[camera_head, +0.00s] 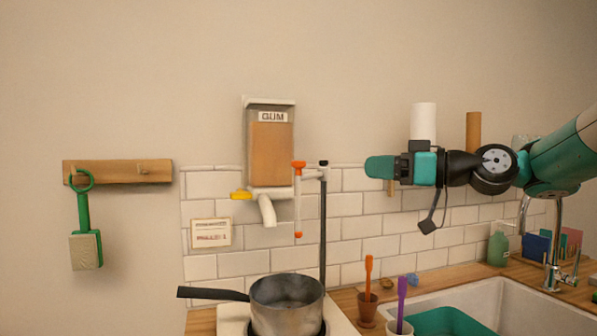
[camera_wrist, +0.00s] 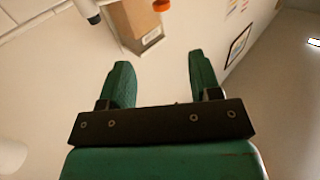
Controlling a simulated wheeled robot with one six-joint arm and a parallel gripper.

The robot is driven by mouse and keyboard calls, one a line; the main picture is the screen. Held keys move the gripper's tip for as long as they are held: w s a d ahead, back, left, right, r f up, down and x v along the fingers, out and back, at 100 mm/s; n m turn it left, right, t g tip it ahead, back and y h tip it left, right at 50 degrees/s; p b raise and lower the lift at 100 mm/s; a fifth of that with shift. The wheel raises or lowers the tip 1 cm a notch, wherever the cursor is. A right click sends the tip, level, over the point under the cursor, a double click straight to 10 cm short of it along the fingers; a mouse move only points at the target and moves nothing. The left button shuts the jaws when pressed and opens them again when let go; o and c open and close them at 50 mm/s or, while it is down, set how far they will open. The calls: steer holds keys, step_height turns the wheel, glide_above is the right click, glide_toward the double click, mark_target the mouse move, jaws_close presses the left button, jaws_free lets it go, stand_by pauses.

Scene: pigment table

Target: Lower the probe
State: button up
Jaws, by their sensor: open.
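The probe (camera_head: 298,202) is a thin white rod with an orange cap and an orange tip. It hangs upright from the side arm of a black stand pole (camera_head: 323,230), with its tip above the steel pot (camera_head: 287,300). My gripper (camera_head: 376,168) is to the right of the pole, level with the probe's top, pointing left and apart from it. In the wrist view my gripper (camera_wrist: 160,65) has two green fingers spread with nothing between them. An orange piece at that view's top edge looks like the probe's cap (camera_wrist: 161,5).
A GUM dispenser (camera_head: 271,150) with a yellow lever (camera_head: 241,195) is on the wall behind the probe. An orange brush (camera_head: 368,275) and a purple brush (camera_head: 402,300) stand in cups right of the pot. A sink (camera_head: 490,305) is at right. Air between gripper and pole is clear.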

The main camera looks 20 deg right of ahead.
steer(key=r+p, duration=0.1)
steer(key=p, duration=1.1)
glide_above(299, 230)
steer(key=shift+w+f, duration=0.25)
steer(key=shift+f, duration=0.25)
jaws_close()
step_height(299, 230, down, 13)
steer(key=b, duration=1.6)
steer(key=shift+f, duration=0.15)
